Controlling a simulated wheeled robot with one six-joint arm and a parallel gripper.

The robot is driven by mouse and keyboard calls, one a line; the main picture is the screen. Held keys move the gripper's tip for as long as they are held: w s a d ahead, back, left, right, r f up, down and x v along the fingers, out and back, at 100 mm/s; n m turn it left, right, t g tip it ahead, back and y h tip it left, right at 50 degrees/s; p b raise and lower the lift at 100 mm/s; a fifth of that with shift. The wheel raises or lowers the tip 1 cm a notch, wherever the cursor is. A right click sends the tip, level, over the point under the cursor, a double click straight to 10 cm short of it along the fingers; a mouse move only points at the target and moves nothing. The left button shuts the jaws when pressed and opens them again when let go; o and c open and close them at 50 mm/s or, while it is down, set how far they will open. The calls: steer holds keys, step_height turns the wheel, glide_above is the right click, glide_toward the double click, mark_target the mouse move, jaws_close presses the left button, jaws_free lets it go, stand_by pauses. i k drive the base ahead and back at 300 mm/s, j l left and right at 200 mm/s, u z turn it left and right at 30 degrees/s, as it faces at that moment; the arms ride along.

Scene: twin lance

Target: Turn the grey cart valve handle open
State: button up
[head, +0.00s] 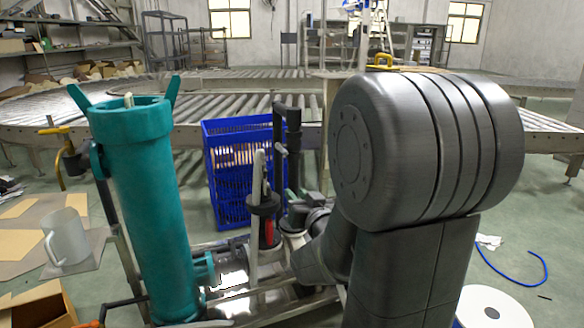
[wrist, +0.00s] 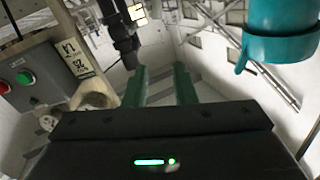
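My gripper (wrist: 161,72) shows in the wrist view with two green fingers apart and nothing seen between them. In the head view it is hidden or cannot be picked out. The cart (head: 240,306) is a metal frame low in the middle of the head view. It bears a large teal cylinder (head: 150,205), which also shows at upper right in the wrist view (wrist: 282,25). A pale upright bar (head: 255,215) stands by a black and red fitting (head: 268,228). I cannot tell which part is the grey valve handle. A dark pipe (wrist: 121,35) lies beyond my fingers, apart from them.
A control box (wrist: 42,78) with red and green buttons is close on the left in the wrist view. A blue crate (head: 238,165) stands behind the cart. A white mug (head: 68,240) is at left. A roller conveyor (head: 235,105) crosses behind. My arm covers the centre right.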

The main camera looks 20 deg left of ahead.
mark_target(279, 146)
steer(key=i+j, duration=0.45)
steer(key=i+j+z, duration=0.1)
steer(key=i+j, duration=0.3)
steer(key=j, duration=0.2)
